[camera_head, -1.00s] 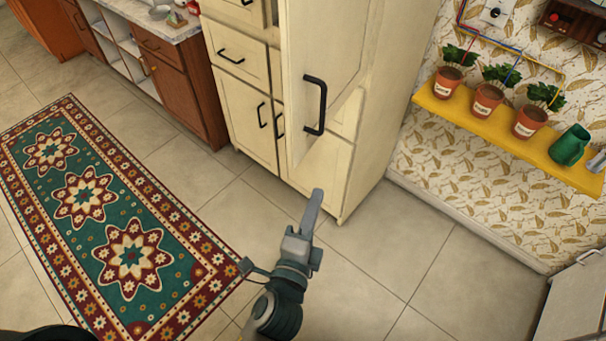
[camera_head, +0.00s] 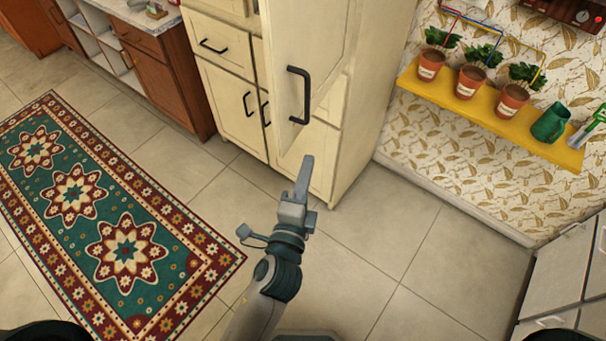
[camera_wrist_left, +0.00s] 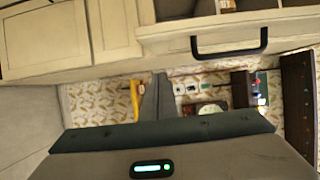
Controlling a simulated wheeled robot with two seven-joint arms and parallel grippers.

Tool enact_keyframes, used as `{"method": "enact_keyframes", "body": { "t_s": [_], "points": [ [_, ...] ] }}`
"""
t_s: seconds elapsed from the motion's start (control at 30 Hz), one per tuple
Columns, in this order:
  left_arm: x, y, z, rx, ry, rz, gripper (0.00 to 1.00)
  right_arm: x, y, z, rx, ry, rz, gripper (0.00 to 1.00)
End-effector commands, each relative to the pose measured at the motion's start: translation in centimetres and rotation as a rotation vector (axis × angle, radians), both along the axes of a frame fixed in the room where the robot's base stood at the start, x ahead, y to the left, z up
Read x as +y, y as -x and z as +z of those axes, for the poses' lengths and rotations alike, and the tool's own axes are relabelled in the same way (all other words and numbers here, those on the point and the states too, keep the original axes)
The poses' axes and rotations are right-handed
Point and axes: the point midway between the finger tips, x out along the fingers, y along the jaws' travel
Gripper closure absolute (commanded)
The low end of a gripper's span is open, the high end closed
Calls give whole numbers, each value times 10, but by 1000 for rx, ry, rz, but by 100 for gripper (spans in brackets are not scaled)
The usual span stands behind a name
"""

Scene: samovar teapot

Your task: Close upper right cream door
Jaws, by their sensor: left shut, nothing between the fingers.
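The upper right cream door (camera_head: 285,70) stands open on the tall cream cabinet, its panel jutting out in front of the lower doors. It has a black bar handle (camera_head: 299,95). My left gripper (camera_head: 304,172) is shut and empty. In the head view it shows just below the door's handle, with no clear contact. In the left wrist view the shut fingers (camera_wrist_left: 158,98) point toward the wall, below a cream panel with a black handle (camera_wrist_left: 230,46). My right gripper is not in view.
A yellow shelf (camera_head: 480,112) with potted plants and a green jug (camera_head: 550,122) is on the wall to the right. Lower cream doors (camera_head: 230,103) are beside the open door. A patterned rug (camera_head: 110,215) lies at left. The tiled floor in front is clear.

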Motion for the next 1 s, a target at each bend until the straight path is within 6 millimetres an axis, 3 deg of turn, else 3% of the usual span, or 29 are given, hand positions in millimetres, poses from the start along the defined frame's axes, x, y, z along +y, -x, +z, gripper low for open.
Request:
{"method": "enact_keyframes", "body": {
  "t_s": [0.3, 0.6, 1.0],
  "points": [
    [-12, -57, 4, -1, -1, 0, 100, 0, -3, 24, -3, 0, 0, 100],
    [21, -69, 2, 0, -1, 0, 100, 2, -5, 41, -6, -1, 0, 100],
    [25, -70, 0, -1, 0, -1, 100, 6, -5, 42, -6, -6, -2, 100]
  ]
}}
